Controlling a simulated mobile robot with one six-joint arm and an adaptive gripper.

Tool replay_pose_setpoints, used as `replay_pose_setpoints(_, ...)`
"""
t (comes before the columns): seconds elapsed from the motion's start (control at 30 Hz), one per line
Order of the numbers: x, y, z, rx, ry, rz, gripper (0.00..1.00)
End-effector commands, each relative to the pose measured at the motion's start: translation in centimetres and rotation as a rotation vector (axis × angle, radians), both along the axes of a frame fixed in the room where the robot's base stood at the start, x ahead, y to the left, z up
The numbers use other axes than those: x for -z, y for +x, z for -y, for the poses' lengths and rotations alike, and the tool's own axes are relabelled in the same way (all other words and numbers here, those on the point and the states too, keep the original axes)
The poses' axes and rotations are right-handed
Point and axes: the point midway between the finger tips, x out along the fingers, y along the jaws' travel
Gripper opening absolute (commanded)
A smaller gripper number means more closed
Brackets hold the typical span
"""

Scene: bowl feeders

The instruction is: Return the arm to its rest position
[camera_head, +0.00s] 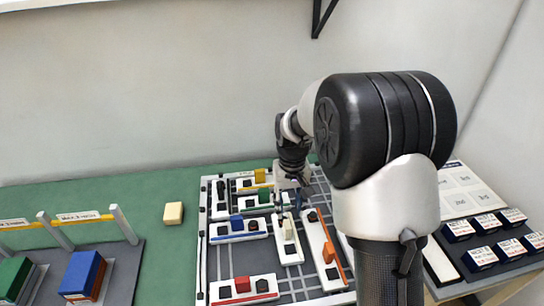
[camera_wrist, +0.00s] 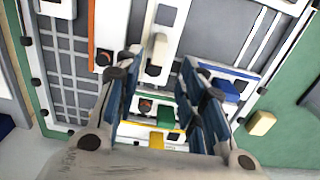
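My arm reaches over the grey grid board from the right in the head view, its thick black joint close to the camera. My gripper (camera_head: 297,196) points down above the far middle of the board (camera_head: 221,272). In the wrist view my gripper (camera_wrist: 158,78) is open, with its two blue-padded fingers apart and nothing held between them. A white plate with a cream block (camera_head: 288,229) lies just in front of the gripper; the cream block also shows in the wrist view (camera_wrist: 157,55), beyond the fingertips.
White plates bear a red block (camera_head: 242,284), blue block (camera_head: 237,223), green block (camera_head: 264,197), yellow block (camera_head: 260,176) and orange block (camera_head: 328,252). A loose pale-yellow block (camera_head: 173,213) lies on green table. A rack with coloured bins (camera_head: 82,275) stands left; labelled boxes (camera_head: 482,258) stand right.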

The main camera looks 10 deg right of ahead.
Motion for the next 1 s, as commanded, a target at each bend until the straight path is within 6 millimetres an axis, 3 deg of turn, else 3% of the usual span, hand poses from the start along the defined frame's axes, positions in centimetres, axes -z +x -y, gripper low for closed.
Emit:
replay_pose_setpoints(0.17, -1.0, -0.4, 0.0, 0.000, 0.000, 0.011, 0.37)
replay_pose_setpoints(0.33, -6.0, -3.3, 0.0, 0.000, 0.000, 0.070, 0.37)
replay_pose_setpoints(0.5, -11.6, -8.7, 0.1, 0.001, -0.001, 0.152, 0.37)
replay_pose_setpoints(0.7, -15.6, -15.9, 0.1, 0.001, -0.001, 0.247, 0.37)
replay_pose_setpoints(0.9, -16.7, -22.6, 0.1, 0.002, -0.002, 0.338, 0.37)
replay_pose_setpoints(1.0, -16.5, -25.0, 0.1, 0.002, -0.002, 0.373, 0.37)
